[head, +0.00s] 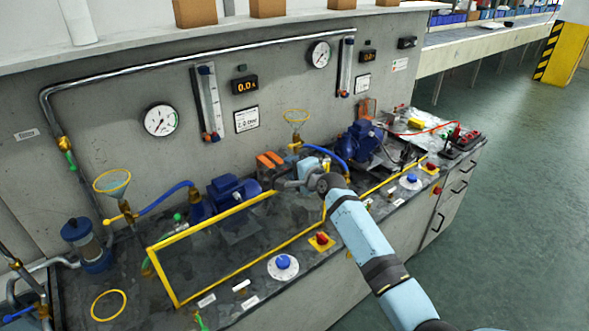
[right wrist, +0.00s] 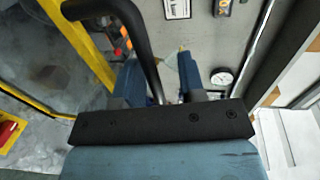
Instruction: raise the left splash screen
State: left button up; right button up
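The left splash screen (head: 163,278) is a clear panel in a yellow frame, standing along the front of the left pump station. Its yellow frame also shows large at the left of the right wrist view (right wrist: 78,42). A dark curved bar (right wrist: 146,50) crosses the right wrist view in front of the frame; it looks like the screen's handle. My right gripper (head: 304,184) is at the upper right end of the screen. Its blue fingers (right wrist: 164,85) stand apart with the bar between them and a gap visible beside it. Contact is unclear. My left gripper is not in view.
A blue pump (head: 233,190) sits behind the screen, and another (head: 362,143) stands to the right. A blue knob (head: 284,262) and a red switch (head: 321,239) lie along the bench front. A second yellow-framed screen (head: 383,186) is right of my arm. The floor at right is clear.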

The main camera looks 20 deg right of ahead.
jog(key=b+v, duration=0.1)
jog(key=v, duration=1.3)
jog(key=shift+f, duration=0.1)
